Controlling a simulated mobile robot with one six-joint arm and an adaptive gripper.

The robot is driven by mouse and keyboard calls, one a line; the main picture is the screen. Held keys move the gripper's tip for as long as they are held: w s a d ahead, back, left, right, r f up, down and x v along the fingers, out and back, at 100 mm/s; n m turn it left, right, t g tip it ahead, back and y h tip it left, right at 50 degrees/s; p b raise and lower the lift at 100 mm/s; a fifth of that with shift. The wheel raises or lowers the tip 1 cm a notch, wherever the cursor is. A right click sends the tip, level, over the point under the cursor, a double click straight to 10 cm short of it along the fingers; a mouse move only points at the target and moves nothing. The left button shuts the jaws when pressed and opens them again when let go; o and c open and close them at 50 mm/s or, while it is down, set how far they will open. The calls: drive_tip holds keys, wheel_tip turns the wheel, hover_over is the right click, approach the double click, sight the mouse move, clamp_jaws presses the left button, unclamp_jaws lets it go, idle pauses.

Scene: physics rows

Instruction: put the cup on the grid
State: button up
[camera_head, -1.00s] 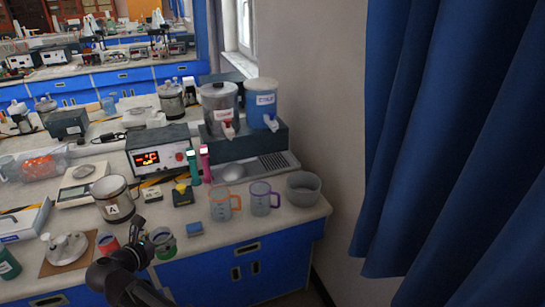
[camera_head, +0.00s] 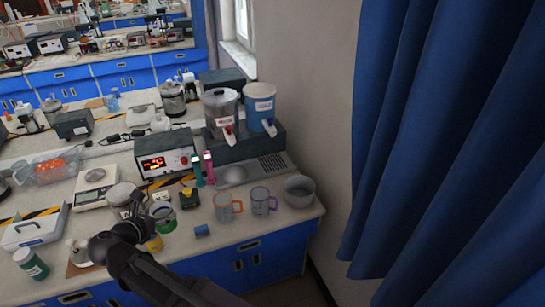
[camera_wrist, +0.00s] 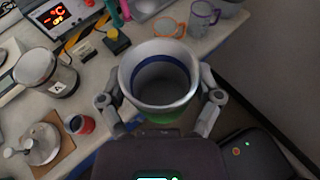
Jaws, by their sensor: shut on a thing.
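My gripper (camera_wrist: 160,98) is shut on a cup (camera_wrist: 160,78), with one finger on each side of it. The cup is pale inside with a blue band, and green shows low on its outside. In the head view the held cup (camera_head: 164,219) is upright near the front of the bench. The grid (camera_head: 272,163) is a grey slotted plate before the drink dispensers, to the right of and farther back than the cup. Much of my gripper is hidden by my arm in the head view.
An orange-handled mug (camera_head: 227,207), a purple-handled mug (camera_head: 263,201) and a grey bowl (camera_head: 299,190) stand in front of the grid. Two dispensers (camera_head: 221,112) rise behind it. A red cup (camera_wrist: 79,124) stands left.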

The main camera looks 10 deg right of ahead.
drive_tip(key=shift+r+p, duration=2.15)
drive_tip(key=shift+r, duration=0.6)
drive_tip(key=shift+s, duration=0.1)
